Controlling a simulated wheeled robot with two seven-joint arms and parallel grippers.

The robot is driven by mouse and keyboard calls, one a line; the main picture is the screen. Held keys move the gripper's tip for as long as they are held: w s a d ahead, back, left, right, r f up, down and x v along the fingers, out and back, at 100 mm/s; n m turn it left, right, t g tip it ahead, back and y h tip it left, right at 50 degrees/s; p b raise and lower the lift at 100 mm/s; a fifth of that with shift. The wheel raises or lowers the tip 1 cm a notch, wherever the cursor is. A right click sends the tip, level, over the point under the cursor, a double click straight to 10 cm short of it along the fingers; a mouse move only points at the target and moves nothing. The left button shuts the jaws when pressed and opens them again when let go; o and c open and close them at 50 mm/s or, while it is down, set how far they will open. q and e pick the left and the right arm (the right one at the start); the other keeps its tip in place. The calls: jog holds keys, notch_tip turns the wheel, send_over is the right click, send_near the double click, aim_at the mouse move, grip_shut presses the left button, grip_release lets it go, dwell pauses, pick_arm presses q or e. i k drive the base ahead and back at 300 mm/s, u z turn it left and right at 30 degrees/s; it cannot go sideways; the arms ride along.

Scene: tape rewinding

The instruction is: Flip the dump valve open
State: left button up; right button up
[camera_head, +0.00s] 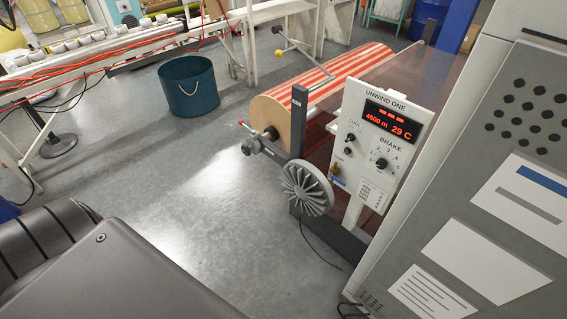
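A white control panel (413,140) marked "UNWIND ONE" stands right of centre, tilted in the picture. Its red display (391,123) reads 4600 m and 29 C. A small brass-coloured fitting (334,170) sits at the panel's lower left edge, above a small blue label. It looks like the valve, but it is too small for me to tell its lever position or read its label. A toggle marked "COOL" (350,138) and a "BRAKE" knob (382,164) are on the panel's face. Neither gripper is in view.
A grey fan-like wheel (307,189) stands left of the panel's lower part. A red-and-white striped roll (325,78) lies behind. A large grey cabinet (500,190) closes off the right. A teal bucket (188,88) stands at the back left. The floor (190,190) between is clear.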

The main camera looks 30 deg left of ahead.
aim_at(331, 175)
jog(key=z, duration=0.05)
jog(key=k, duration=0.65)
jog(key=z, duration=0.75)
jog(key=i, duration=0.95)
jog(key=u, duration=0.3)
